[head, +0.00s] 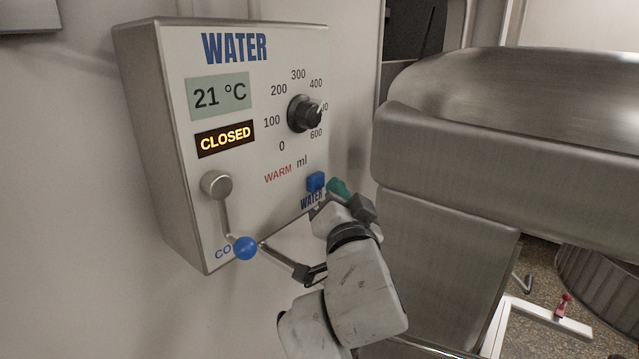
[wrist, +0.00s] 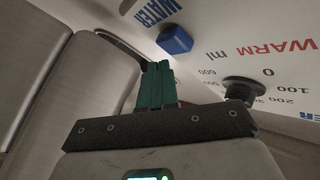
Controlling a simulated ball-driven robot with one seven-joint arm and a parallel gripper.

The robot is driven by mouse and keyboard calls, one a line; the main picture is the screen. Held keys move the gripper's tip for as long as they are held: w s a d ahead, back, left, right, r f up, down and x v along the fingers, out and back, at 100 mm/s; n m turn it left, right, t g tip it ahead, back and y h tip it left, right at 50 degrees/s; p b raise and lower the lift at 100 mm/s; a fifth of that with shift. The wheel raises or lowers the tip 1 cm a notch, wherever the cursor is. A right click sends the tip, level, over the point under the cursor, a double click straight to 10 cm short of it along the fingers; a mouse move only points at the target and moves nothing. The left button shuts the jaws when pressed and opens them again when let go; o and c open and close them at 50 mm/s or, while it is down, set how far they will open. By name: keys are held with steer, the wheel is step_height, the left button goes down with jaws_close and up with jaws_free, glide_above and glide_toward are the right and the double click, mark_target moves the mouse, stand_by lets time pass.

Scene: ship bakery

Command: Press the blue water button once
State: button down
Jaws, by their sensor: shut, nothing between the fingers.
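The blue water button (head: 316,181) sits at the lower right of the white water panel (head: 240,130), just above a blue WATER label. In the wrist view the blue button (wrist: 174,40) stands out from the panel, beyond and right of my fingertips. My gripper (head: 338,188) has green fingers, shut together and empty, just right of the button in the head view. In the wrist view my gripper (wrist: 157,68) points up toward the button's side of the panel. A small gap shows between fingers and button there. The display (head: 226,138) reads CLOSED.
A black dial (head: 305,114) is above the button. A lever with a blue ball (head: 245,248) stands out at the panel's lower left, near my arm. A large steel bowl or vessel (head: 500,150) stands close on the right.

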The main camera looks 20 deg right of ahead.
steer(key=shift+w+a, duration=0.1)
steer(key=shift+w+a+b, duration=0.15)
steer(key=shift+w+b, duration=0.1)
steer(key=shift+b, duration=0.1)
steer(key=shift+w+a+b, duration=0.3)
steer(key=shift+w+b, duration=0.1)
stand_by(0.8)
steer(key=shift+s, duration=0.1)
steer(key=shift+s+d, duration=0.5)
steer(key=shift+s, duration=0.15)
steer(key=shift+s+d+p, duration=0.45)
steer(key=shift+s+d, duration=0.3)
steer(key=shift+s, duration=0.3)
steer(key=shift+s+d+p, duration=0.4)
steer(key=shift+s+d, duration=0.35)
steer(key=shift+s, duration=0.25)
